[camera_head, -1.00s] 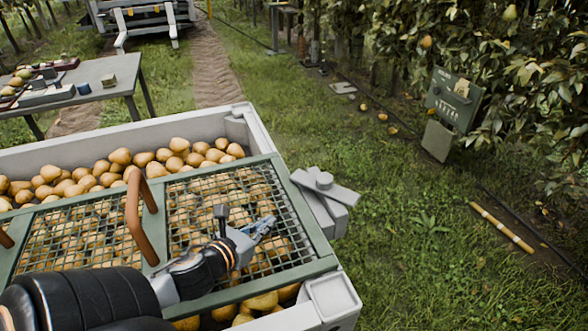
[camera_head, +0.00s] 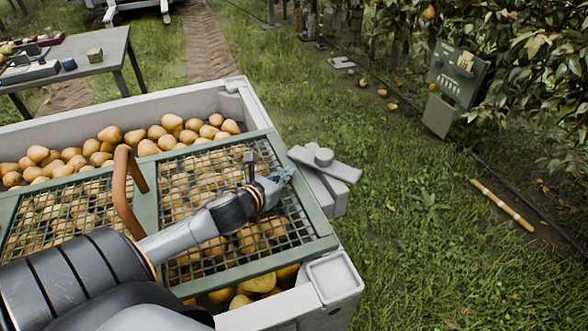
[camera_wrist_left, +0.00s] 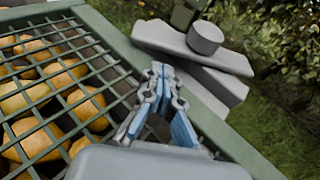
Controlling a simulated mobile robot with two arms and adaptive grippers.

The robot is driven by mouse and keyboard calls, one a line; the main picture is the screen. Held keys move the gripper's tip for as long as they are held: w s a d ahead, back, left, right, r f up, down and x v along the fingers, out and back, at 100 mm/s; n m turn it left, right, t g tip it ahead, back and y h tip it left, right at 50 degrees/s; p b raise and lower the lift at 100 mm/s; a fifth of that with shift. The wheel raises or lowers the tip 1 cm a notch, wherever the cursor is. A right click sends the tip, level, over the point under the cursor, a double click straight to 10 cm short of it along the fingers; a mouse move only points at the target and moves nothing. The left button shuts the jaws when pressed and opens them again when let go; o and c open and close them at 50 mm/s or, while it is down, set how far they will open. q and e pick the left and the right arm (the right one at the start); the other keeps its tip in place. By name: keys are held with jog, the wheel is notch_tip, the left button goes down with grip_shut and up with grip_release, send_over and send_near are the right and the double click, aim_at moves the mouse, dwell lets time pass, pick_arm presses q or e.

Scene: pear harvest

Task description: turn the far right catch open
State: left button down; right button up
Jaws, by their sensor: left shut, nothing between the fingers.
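The far right catch (camera_head: 338,170) is a grey flat bar with a round knob on top, on a grey block at the crate's right side. Its left end reaches to the green frame of the mesh lid (camera_head: 305,222). The catch also shows in the left wrist view (camera_wrist_left: 180,42), with its knob at upper right. My left gripper (camera_head: 285,176) is shut and empty, over the lid's right edge and just short of the bar. In the left wrist view its blue-grey fingers (camera_wrist_left: 165,80) point at the bar; contact cannot be told. My right gripper is not in view.
Pears (camera_head: 70,158) fill the pale crate (camera_head: 338,276) under the lid. A brown handle (camera_head: 122,195) rises from the lid, left of my gripper. A table (camera_head: 105,58) stands at upper left and a green box (camera_head: 455,72) at right. Grass lies open right of the crate.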

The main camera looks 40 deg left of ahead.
aim_at(299, 161)
pick_arm(q)
jog(key=shift+w+a+b, duration=0.2)
jog(key=shift+w+b, duration=0.1)
jog(key=shift+w, duration=1.55)
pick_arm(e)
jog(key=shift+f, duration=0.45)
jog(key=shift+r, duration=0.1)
pick_arm(q)
jog(key=shift+w+a+p, duration=0.1)
jog(key=shift+a+p, duration=0.1)
jog(key=shift+p, duration=0.1)
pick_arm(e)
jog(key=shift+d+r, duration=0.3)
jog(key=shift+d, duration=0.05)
